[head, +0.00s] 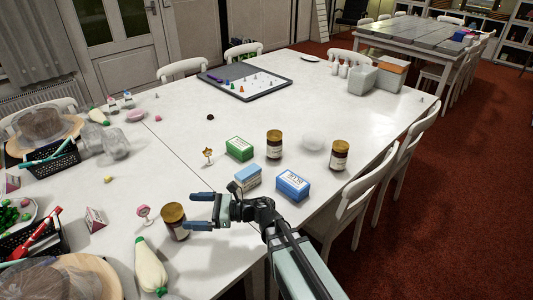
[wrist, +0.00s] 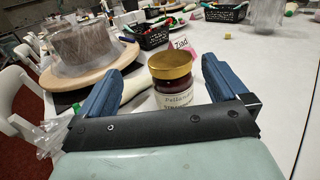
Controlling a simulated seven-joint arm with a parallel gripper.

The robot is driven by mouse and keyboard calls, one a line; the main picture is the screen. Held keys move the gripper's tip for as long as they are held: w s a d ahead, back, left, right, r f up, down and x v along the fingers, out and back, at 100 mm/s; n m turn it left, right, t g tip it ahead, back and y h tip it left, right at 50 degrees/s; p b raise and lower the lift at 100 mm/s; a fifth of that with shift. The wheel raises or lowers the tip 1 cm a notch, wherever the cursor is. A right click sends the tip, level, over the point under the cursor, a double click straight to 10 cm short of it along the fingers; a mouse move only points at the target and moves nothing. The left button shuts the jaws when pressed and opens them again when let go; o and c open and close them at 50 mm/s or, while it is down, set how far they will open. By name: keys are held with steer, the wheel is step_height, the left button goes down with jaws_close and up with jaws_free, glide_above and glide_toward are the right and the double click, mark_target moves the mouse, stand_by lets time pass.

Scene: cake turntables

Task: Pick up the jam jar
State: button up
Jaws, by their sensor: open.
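A jam jar (head: 174,221) with a gold-brown lid, dark contents and a pale label stands upright near the front of the table. My gripper (head: 201,211) is open and low over the table, its blue fingers pointing left at this jar. In the wrist view the jar (wrist: 172,80) appears in the gap between the two fingers, with space on both sides; its lower part is hidden by my gripper's black bar. Two similar jars stand farther off, one in the middle (head: 274,145) and one at the right (head: 339,155).
Blue boxes (head: 293,185) and a green box (head: 239,149) stand beyond my gripper. Cake turntables (head: 97,272) and a black basket (head: 50,163) fill the left.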

steer(key=w+a+r+n, duration=0.1)
steer(key=w+a+r, duration=0.1)
steer(key=w+a, duration=0.5)
steer(key=w+a+r+m+t+h, duration=0.1)
steer(key=w+a+m+t+h, duration=0.35)
steer(key=w, duration=1.05)
steer(key=w+d+r+m+t+h, duration=0.15)
steer(key=w+m+t, duration=0.35)
steer(key=w+t, duration=0.7)
steer(key=w+d+m+h, duration=0.5)
steer(key=w+h, duration=0.1)
steer(key=w, duration=0.4)
steer(key=m+g+h, duration=0.6)
steer(key=m+h, duration=1.1)
steer(key=h, duration=0.4)
glide_above(269, 138)
steer(key=v, duration=0.4)
steer(key=shift+n+t, duration=0.25)
steer(key=f, duration=0.7)
steer(key=shift+w+d+f, duration=0.1)
steer(key=shift+w+f, duration=0.15)
steer(key=shift+w, duration=0.15)
steer(key=shift+x, duration=3.3)
